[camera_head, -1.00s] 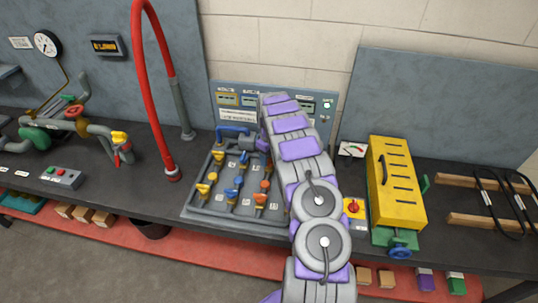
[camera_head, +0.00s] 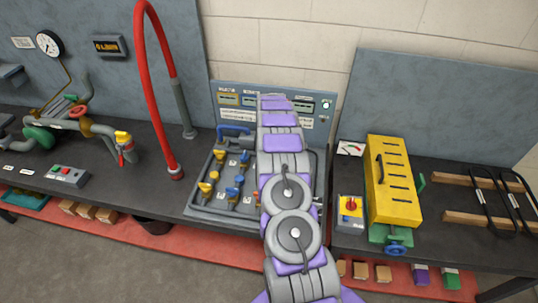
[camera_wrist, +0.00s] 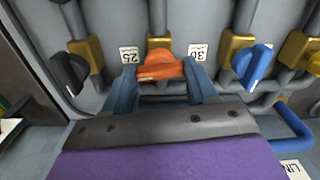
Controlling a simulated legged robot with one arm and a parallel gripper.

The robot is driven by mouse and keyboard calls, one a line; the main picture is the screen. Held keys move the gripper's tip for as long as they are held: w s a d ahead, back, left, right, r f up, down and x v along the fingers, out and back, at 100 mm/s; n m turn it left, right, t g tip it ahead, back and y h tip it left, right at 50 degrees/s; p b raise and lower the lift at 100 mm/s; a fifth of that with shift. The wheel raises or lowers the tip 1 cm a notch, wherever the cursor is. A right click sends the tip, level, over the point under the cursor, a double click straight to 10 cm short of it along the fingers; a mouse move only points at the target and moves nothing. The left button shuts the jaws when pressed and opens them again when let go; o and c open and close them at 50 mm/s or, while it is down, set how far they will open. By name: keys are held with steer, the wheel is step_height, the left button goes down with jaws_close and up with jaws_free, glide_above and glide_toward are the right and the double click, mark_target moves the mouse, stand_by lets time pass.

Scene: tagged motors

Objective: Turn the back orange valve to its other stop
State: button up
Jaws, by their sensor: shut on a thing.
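In the wrist view an orange valve handle (camera_wrist: 160,65) sits on a brass valve body (camera_wrist: 160,44) on a grey pipe. My gripper (camera_wrist: 163,76) has a finger on each side of this handle and is shut on it. The handle lies about crosswise to its pipe. In the head view my arm covers the gripper and most of the orange valves on the grey valve board (camera_head: 215,213), so their row order is hidden there.
A blue handle (camera_wrist: 252,68) is close on the right and a black handle (camera_wrist: 70,70) on the left. White number tags (camera_wrist: 198,53) flank the orange valve. A blue pipe (camera_wrist: 290,125) bends at lower right. A yellow box (camera_head: 393,185) stands right of the board.

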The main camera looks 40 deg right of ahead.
steer(key=shift+w+d+r+m, duration=0.1)
steer(key=shift+w+r+m, duration=0.1)
steer(key=shift+m, duration=0.6)
steer(key=shift+p, duration=0.3)
steer(key=o, duration=1.1)
steer(key=shift+s+f, duration=0.1)
steer(key=shift+f, duration=0.05)
steer(key=shift+c, duration=0.2)
step_height(320, 180, up, 17)
steer(key=p, duration=0.1)
